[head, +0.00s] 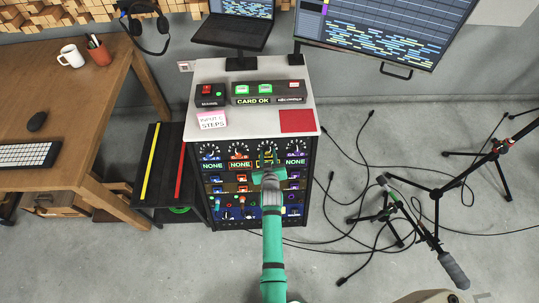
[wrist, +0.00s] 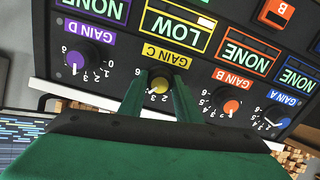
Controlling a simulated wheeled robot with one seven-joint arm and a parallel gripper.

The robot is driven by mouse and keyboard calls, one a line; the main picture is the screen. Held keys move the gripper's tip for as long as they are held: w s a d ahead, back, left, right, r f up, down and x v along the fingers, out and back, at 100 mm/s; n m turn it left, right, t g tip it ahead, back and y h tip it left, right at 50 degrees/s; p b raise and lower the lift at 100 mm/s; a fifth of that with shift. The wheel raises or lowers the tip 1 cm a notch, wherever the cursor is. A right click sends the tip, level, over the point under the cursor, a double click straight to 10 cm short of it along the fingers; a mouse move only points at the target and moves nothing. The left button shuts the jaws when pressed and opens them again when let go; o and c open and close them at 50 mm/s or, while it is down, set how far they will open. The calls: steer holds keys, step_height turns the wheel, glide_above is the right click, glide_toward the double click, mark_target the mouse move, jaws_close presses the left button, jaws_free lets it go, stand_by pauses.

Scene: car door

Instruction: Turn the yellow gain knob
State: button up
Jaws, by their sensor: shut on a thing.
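The yellow gain knob (wrist: 160,83) is on the black panel under the yellow "GAIN C" label (wrist: 167,53); the wrist view is upside down. My gripper (wrist: 159,90) has its two green fingers on either side of the knob, shut on it. The display by that knob (wrist: 178,28) reads "LOW". In the head view my gripper (head: 268,167) reaches the third knob column of the rack (head: 252,221) and largely covers that knob. The fingers and the gripper body hide part of the dial, and I cannot read where the pointer stands.
Close beside it are the orange GAIN B knob (wrist: 231,102), the blue GAIN A knob (wrist: 277,117) and the purple GAIN D knob (wrist: 81,58), with displays reading "NONE". Switches sit below. Microphone stands (head: 435,195) and cables lie right; a wooden desk (head: 75,100) stands left.

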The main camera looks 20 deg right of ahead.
steer(key=m, duration=0.4)
steer(key=shift+s+m, duration=0.1)
steer(key=shift+m, duration=0.3)
stand_by(0.4)
steer(key=o, duration=1.1)
steer(key=shift+c, duration=0.2)
steer(key=shift+a, duration=0.1)
steer(key=shift+s+r, duration=0.15)
steer(key=shift+s, duration=0.05)
steer(key=v, duration=1)
